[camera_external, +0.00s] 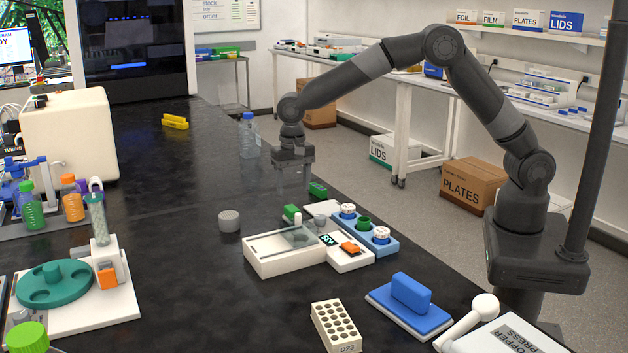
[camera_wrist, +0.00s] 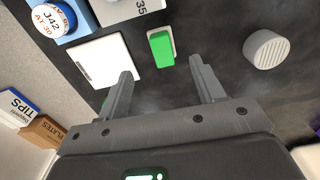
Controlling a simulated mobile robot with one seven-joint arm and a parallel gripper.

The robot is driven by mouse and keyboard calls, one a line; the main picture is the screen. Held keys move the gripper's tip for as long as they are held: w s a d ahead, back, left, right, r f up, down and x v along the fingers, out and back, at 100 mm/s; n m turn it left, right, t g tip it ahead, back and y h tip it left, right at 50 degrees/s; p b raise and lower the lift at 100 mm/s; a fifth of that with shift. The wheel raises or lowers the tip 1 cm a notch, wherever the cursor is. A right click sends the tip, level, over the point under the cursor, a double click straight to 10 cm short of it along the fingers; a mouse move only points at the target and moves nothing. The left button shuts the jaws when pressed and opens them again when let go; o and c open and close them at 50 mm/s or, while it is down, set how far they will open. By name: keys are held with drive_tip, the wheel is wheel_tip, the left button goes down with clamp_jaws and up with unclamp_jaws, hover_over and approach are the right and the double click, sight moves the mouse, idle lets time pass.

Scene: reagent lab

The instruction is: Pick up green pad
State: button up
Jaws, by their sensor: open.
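The green pad (camera_wrist: 161,47) is a small bright green block on a white base, upper middle in the wrist view. In the external view it appears as a small green block (camera_external: 291,212) behind the white tray. My gripper (camera_wrist: 161,68) is open and empty, its fingers apart on either side of the line to the pad and not touching it. In the external view my gripper (camera_external: 292,180) points down above the bench, behind the pad.
A grey round knob (camera_wrist: 268,48) stands right of the pad, and a white square plate (camera_wrist: 103,60) lies left of it. A white tray (camera_external: 285,252) and blue vial rack (camera_external: 378,246) are close by. A bottle (camera_external: 248,136) stands beyond. Dark bench left of the knob is clear.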

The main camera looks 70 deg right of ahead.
sight(292, 208)
drive_tip(key=f, duration=0.8)
drive_tip(key=shift+w+d+f, duration=0.1)
drive_tip(key=shift+w+f, duration=0.1)
drive_tip(key=shift+w, duration=0.1)
drive_tip(key=shift+c, duration=0.5)
drive_tip(key=c, duration=1)
drive_tip(key=shift+r, duration=0.15)
